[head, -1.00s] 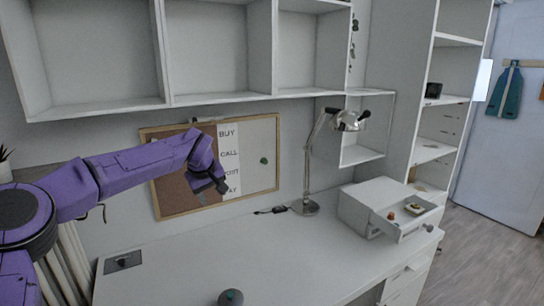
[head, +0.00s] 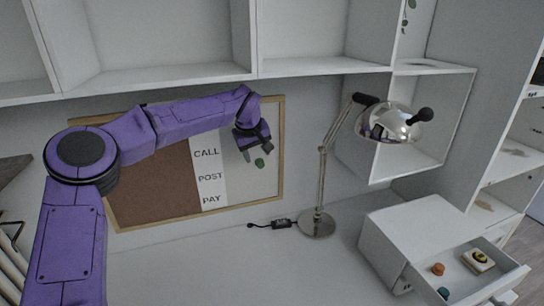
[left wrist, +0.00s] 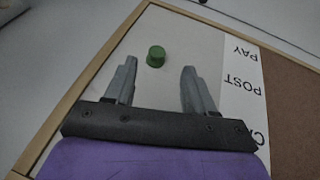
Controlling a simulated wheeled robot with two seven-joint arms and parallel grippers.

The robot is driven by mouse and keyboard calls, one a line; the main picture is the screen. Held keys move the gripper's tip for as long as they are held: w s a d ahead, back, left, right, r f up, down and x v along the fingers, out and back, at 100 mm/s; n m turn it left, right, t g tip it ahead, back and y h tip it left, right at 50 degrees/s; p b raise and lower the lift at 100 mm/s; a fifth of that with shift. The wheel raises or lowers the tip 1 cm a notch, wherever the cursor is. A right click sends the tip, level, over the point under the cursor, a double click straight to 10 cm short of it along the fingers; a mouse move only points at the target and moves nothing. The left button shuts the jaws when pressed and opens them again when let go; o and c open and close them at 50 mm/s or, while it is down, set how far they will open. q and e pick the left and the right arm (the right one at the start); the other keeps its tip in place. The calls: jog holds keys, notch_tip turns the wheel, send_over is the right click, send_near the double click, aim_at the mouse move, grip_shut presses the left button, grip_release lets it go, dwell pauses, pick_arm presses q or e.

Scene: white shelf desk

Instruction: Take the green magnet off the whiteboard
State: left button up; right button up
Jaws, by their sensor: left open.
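The green magnet (head: 260,163) sits on the pale right part of the whiteboard (head: 235,185), to the right of the printed words. It also shows in the left wrist view (left wrist: 156,56) as a small green cylinder. My left gripper (head: 255,150) is open in front of the board, just above the magnet in the head view. In the left wrist view the magnet lies between the lines of the two fingers (left wrist: 157,75), slightly beyond their tips and nearer the left finger. Nothing is between the fingers. My right gripper is not in view.
A metal desk lamp (head: 318,222) stands right of the board, its shiny head (head: 390,122) leaning right. A white shelf (head: 170,84) hangs above my left arm. A white drawer box (head: 425,235) with an open drawer holding small items stands at right.

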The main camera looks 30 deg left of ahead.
aim_at(261, 165)
pick_arm(q)
jog(key=p+x, duration=0.1)
jog(key=x, duration=0.2)
jog(key=shift+a+p, duration=0.15)
jog(key=shift+p, duration=0.2)
jog(key=x, duration=0.3)
jog(key=shift+w, duration=0.35)
jog(key=shift+w+f, duration=0.2)
jog(key=shift+f, duration=0.1)
jog(key=shift+s+r, duration=0.1)
jog(key=shift+s, duration=0.05)
jog(key=shift+s+r, duration=0.1)
jog(key=c, duration=0.5)
grip_shut()
